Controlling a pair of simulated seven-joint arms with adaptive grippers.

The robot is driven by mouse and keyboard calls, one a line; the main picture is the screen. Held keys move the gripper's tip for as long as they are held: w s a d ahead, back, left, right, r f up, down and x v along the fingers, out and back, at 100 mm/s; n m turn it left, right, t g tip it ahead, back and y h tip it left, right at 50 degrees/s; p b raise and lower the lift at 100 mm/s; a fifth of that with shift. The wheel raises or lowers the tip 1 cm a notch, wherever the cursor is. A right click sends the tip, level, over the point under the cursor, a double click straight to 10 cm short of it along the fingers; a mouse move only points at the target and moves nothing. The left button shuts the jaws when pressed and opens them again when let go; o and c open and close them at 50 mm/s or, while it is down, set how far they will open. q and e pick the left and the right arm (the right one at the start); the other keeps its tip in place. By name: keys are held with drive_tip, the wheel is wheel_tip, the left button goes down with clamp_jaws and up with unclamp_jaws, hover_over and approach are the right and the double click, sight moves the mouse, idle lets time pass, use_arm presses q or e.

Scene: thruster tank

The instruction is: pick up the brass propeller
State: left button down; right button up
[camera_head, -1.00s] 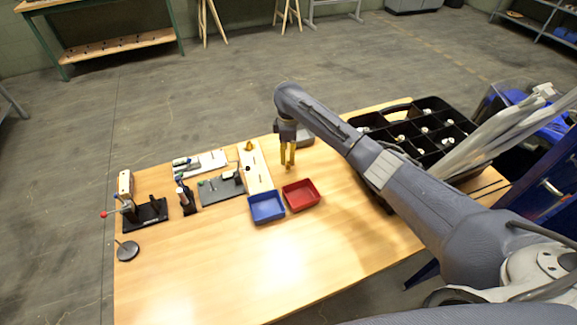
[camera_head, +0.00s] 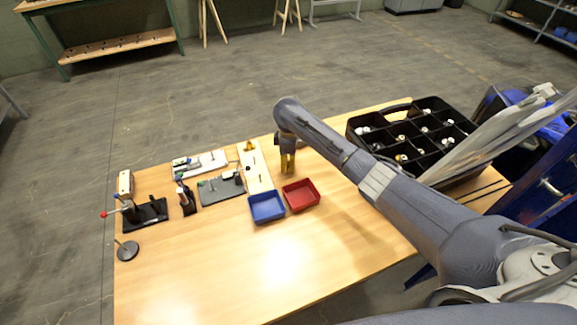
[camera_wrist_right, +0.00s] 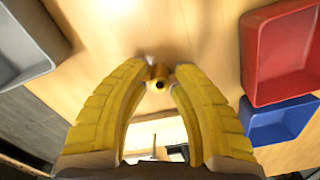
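The brass propeller (camera_wrist_right: 159,75) shows in the right wrist view as a small brass piece with a dark bore, lying between the fingertips over the wooden table. In the head view I cannot make it out; my right gripper covers that spot. My right gripper (camera_head: 287,163) points down just behind the red and blue bins, its yellow fingers low over the table. In the right wrist view its fingers (camera_wrist_right: 162,78) stand apart, with the propeller in the narrow gap between the tips. I cannot tell whether they touch it. My left gripper is not in view.
A red bin (camera_head: 301,195) and a blue bin (camera_head: 267,207) stand close in front of the gripper. A black divided crate (camera_head: 356,120) stands at right. The table's front is clear.

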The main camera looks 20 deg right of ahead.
clamp_jaws()
drive_tip(key=shift+r, duration=0.15)
idle(0.4)
wheel_tip(320, 180, up, 20)
idle(0.6)
drive_tip(key=shift+f, duration=0.2)
